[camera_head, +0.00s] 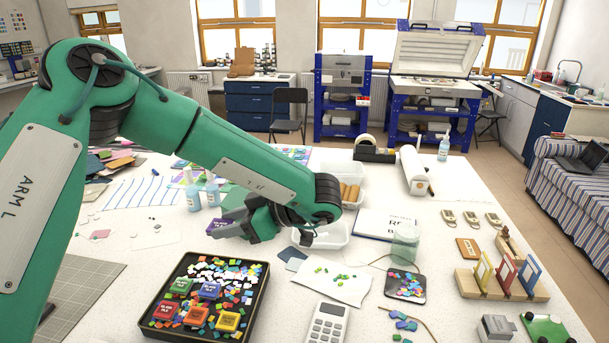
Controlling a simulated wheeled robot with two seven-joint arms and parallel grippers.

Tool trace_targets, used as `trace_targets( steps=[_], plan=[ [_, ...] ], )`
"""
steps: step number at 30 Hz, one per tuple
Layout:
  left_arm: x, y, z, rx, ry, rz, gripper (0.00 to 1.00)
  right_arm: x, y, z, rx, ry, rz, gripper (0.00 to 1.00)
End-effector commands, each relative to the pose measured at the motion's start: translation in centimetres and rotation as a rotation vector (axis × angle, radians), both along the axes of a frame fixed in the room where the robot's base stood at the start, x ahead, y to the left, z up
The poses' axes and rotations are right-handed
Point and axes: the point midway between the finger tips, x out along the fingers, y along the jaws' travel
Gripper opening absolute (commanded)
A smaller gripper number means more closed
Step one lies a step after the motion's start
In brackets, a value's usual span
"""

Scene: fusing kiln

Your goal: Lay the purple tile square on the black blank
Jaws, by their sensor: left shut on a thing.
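My left gripper (232,226) reaches in from the upper left and is shut on the purple tile (219,227). It holds the tile in the air behind the black tray; the jaws hide part of the tile. The black tray (251,325) at the lower left holds lettered tiles in green, blue, red, orange and yellow among loose coloured chips. A black square (393,295) with coloured chips on it lies at the right of centre; I cannot tell whether it is the black blank. My right gripper is out of view.
A white calculator (328,324) and a white sheet with chips (325,291) lie right of the tray. A clear jar (405,243) stands behind the black square. Bottles (193,195) stand behind my gripper. A wooden rack (502,287) is at the right.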

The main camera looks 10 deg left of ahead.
Motion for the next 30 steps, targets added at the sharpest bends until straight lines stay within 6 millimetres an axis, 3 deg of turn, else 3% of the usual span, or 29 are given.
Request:
trace_targets(
  steps=[5,15,21,30],
  plan=[
    [-0.3,0.0,-1.7,0.001,0.005,-0.059,0.13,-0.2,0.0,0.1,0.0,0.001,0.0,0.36],
    [-2.9,-1.6,-10.3,-0.002,0.01,-0.428,0.13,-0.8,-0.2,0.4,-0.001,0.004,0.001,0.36],
    [-4.9,-3.2,-14.1,-0.002,0.005,-0.619,0.13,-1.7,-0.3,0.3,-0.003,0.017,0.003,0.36],
    [-6.4,-4.4,-16.1,0.001,0.0,-0.729,0.13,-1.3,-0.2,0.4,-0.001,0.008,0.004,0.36]
  ],
)
